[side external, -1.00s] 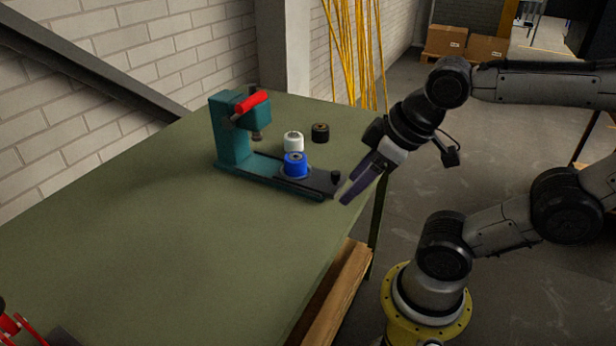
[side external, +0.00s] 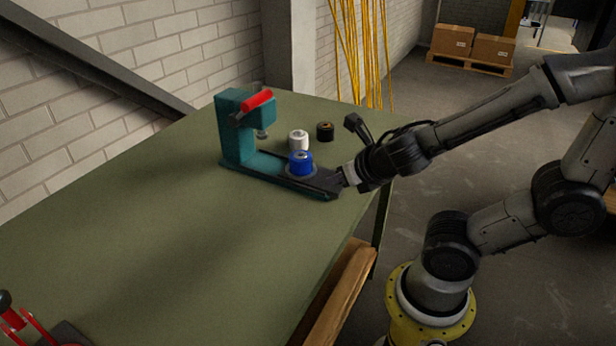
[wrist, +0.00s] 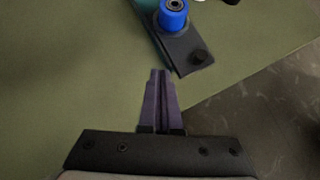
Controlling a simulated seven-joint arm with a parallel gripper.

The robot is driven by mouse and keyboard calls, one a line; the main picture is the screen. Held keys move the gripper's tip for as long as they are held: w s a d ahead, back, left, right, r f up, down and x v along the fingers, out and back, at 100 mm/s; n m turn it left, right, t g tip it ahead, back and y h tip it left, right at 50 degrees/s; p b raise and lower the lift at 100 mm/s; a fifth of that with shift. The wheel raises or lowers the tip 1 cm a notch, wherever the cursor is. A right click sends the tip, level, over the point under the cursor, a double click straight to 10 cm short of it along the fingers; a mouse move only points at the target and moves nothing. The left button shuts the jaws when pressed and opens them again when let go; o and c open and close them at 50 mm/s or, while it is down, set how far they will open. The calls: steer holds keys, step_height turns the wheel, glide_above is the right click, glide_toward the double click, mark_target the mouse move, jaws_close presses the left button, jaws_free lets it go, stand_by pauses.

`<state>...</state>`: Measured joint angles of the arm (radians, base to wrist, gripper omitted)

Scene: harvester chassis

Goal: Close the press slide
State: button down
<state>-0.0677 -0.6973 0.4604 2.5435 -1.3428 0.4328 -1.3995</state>
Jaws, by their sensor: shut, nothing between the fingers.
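The teal press (side external: 236,130) stands on the green table with its red handle (side external: 258,100) at the top. Its dark slide (side external: 318,183) extends out from the base toward the right. A blue cylindrical part (side external: 300,164) sits on the slide, out in front of the press head. In the side view the fingertips are hard to make out.
A white cylinder (side external: 299,140) and a black cylinder (side external: 325,131) stand on the table (side external: 150,220) behind the slide. A red-handled object (side external: 18,318) is at the front left. The table's right edge runs under my arm.

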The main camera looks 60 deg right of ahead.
mark_target(301, 180)
steer(key=shift+x, duration=5)
steer(key=shift+w+d+r, duration=0.1)
steer(key=shift+w+d, duration=0.45)
steer(key=shift+w, duration=0.3)
steer(key=shift+w+d, duration=0.5)
steer(key=shift+w, duration=0.3)
steer(key=shift+w, duration=0.1)
steer(key=w, duration=1.2)
